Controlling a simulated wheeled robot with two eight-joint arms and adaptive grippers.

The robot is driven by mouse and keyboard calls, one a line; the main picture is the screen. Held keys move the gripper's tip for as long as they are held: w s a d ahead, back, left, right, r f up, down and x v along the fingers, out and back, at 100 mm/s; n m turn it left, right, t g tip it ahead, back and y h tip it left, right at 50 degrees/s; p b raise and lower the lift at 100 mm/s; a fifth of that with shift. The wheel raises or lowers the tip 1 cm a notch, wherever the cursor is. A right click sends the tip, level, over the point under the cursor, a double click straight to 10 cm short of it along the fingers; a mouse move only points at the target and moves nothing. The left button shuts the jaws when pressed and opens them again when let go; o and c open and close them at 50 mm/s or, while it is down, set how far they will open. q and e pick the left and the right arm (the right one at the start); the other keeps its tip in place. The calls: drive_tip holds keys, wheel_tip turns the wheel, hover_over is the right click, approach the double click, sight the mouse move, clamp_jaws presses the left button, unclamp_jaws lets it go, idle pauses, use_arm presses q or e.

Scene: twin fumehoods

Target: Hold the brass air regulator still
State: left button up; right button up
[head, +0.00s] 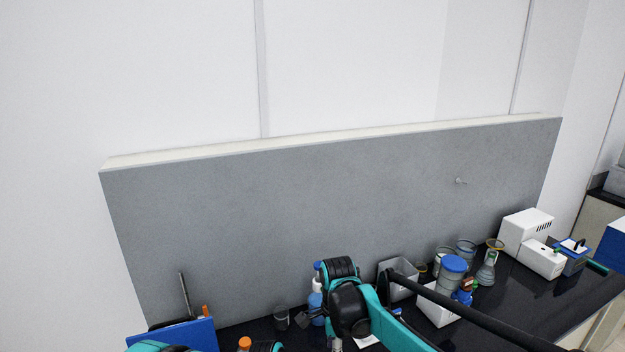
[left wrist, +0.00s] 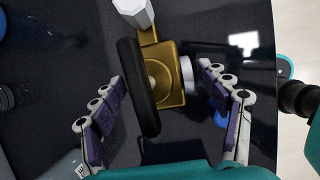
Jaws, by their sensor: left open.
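The brass air regulator (left wrist: 172,82) shows in the left wrist view, with a black round part on its left side, a white round part on its right and a pale faceted end above. My left gripper (left wrist: 160,76) is open, with one purple-padded finger on each side of the regulator. The left finger is close to the black part and the right finger close to the white part; I cannot tell whether either touches. I cannot make out the regulator in the head view. Neither gripper's fingers can be made out in the head view.
A grey panel (head: 330,220) stands behind the dark bench. Teal and black arm links cover part of the bench in the head view. A grey bin (head: 402,292), a blue-lidded jar (head: 450,277), a flask (head: 487,270) and a white instrument (head: 525,232) stand towards the right.

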use_arm(q)
drive_tip(key=o, duration=0.3)
